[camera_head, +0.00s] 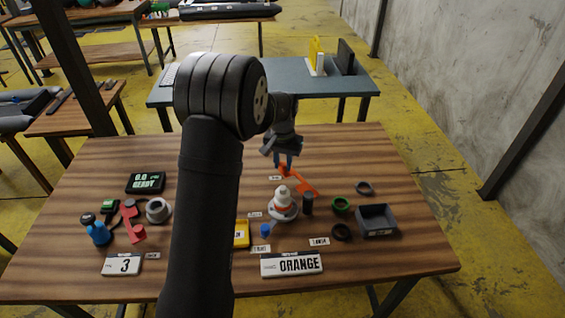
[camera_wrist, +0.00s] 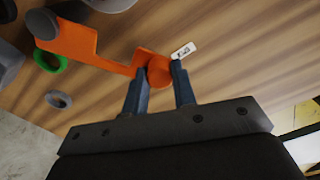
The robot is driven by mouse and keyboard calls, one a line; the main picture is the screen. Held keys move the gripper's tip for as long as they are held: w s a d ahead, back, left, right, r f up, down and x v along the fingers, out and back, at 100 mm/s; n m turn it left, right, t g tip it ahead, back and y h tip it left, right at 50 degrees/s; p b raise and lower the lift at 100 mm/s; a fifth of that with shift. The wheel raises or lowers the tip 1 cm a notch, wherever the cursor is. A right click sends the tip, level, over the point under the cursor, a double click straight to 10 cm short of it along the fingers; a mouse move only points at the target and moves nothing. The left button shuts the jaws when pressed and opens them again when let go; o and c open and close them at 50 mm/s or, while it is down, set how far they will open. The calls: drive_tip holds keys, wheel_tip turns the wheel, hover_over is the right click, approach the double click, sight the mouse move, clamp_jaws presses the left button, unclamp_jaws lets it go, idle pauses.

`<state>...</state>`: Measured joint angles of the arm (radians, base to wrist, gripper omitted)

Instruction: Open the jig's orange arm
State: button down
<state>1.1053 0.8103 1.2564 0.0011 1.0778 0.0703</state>
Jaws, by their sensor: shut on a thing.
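The jig's orange arm (camera_head: 301,181) lies above the wooden table, right of centre, behind the white jig body (camera_head: 284,205). In the wrist view the orange arm (camera_wrist: 95,52) runs from a wide plate at the upper left to a rounded end between my fingers. My gripper (camera_head: 284,163) reaches down onto that rounded end. In the wrist view my gripper (camera_wrist: 160,78) has its two blue-grey fingers shut on it, one on each side. The arm's other end is near a dark cylinder (camera_head: 307,204) beside the jig. My own arm hides part of the table.
A blue bottle (camera_head: 97,231), a red part (camera_head: 132,222) and a grey ring (camera_head: 157,210) lie left. An ORANGE sign (camera_head: 291,264) stands in front. The table's back right is clear.

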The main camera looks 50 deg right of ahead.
drive_tip(key=shift+d, duration=0.15)
drive_tip(key=c, duration=1.2)
unclamp_jaws()
drive_tip(key=shift+o, duration=0.2)
drive_tip(key=shift+r, duration=0.1)
wheel_tip(320, 180, up, 17)
drive_tip(key=shift+r, duration=0.15)
wheel_tip(320, 180, down, 18)
drive_tip(key=shift+r, duration=0.2)
drive_tip(key=shift+r, duration=0.1)
